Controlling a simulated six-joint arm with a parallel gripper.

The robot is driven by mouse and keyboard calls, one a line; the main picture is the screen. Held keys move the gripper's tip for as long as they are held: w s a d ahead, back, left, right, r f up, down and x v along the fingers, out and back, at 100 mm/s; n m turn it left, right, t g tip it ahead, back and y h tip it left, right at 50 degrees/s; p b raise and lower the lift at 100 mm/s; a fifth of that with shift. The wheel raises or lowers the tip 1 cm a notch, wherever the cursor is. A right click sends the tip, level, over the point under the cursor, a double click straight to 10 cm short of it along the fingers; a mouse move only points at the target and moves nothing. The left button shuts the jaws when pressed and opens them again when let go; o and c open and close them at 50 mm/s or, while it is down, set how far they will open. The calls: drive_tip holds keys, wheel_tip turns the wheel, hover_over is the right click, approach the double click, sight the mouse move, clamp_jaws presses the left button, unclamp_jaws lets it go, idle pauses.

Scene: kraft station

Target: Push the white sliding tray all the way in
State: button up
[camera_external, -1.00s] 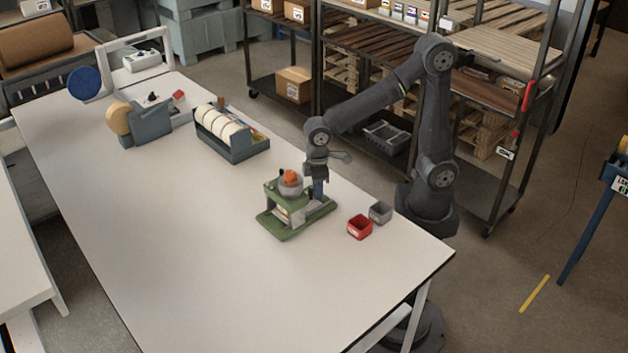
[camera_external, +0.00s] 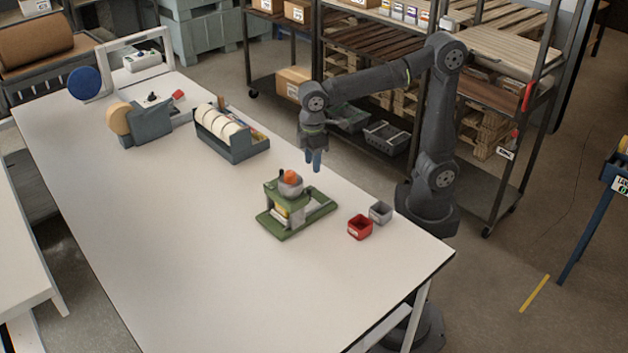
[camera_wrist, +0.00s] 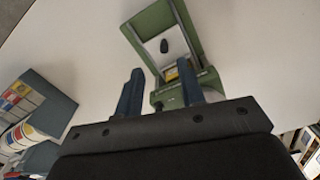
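The green fixture (camera_external: 325,206) stands on the table, with a grey cup and an orange piece (camera_external: 291,177) on its top. In the external view the tray is small and partly hidden by the housing. My gripper (camera_external: 313,168) hangs above and behind the fixture, apart from it. Its blue fingers show spread and empty in the wrist view (camera_wrist: 160,68).
A red bin (camera_external: 360,227) and a grey bin (camera_external: 380,212) stand right of the fixture. A tape dispenser (camera_external: 232,135) and a blue-grey holder (camera_external: 148,125) stand farther back left. The front of the table (camera_external: 190,265) is clear.

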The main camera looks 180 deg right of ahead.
wheel_tip(320, 180, down, 11)
drive_tip(key=shift+f, duration=0.15)
clamp_jaws()
